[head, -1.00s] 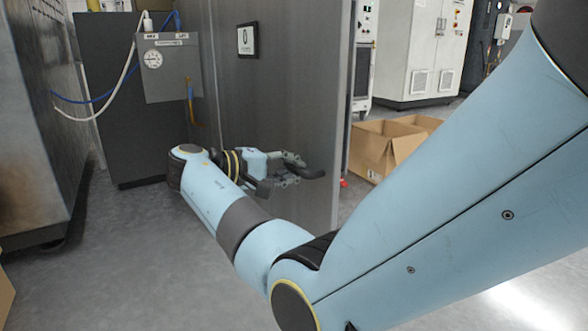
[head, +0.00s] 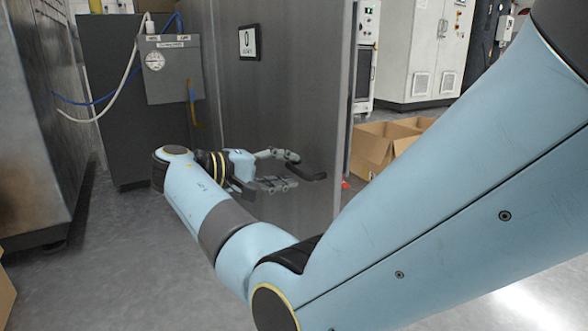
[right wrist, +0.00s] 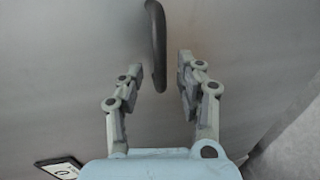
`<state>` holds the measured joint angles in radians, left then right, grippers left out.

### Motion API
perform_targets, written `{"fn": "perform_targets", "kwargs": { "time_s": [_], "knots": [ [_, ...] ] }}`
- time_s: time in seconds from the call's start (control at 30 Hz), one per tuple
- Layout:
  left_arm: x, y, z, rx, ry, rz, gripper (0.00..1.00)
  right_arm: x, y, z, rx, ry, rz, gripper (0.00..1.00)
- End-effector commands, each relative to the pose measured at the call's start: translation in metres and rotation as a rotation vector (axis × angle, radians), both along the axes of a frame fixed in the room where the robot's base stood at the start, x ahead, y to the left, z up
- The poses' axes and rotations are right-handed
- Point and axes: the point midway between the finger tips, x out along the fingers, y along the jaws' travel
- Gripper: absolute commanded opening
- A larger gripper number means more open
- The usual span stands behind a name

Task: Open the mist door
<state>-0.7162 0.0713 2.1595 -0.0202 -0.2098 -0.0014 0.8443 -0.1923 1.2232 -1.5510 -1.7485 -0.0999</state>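The mist door (head: 290,95) is a tall grey metal panel with a small framed sign (head: 249,41), and it looks shut. Its dark curved handle (head: 312,174) sticks out low on the panel. My right gripper (head: 283,169) is open beside the door, with its fingers pointing toward the handle. In the right wrist view the handle (right wrist: 157,45) shows as a black bar lying between the lines of the two open fingertips (right wrist: 158,70). No finger visibly closes on it. My left gripper is not in view.
A grey control box (head: 173,75) with a gauge and hoses stands behind on the left. A large dark cabinet (head: 25,120) fills the left edge. Open cardboard boxes (head: 375,150) sit beyond the door's right edge.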

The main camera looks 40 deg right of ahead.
Motion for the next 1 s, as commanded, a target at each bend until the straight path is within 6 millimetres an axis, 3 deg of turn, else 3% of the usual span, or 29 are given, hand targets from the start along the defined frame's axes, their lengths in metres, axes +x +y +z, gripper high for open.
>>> {"fn": "perform_targets", "kwargs": {
  "time_s": [0.1,0.3,0.87,1.0],
  "knots": [
    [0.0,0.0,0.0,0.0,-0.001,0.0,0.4,0.003,0.023,0.005,0.003,-0.001,0.001,0.36],
    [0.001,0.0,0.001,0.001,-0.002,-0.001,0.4,0.005,0.044,0.01,0.001,-0.001,0.0,0.36],
    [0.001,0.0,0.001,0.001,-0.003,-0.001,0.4,0.004,0.047,0.01,0.0,0.0,-0.001,0.36],
    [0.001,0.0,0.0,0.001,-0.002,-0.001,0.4,-0.012,0.038,-0.015,0.048,0.013,-0.006,0.36]
  ]
}}
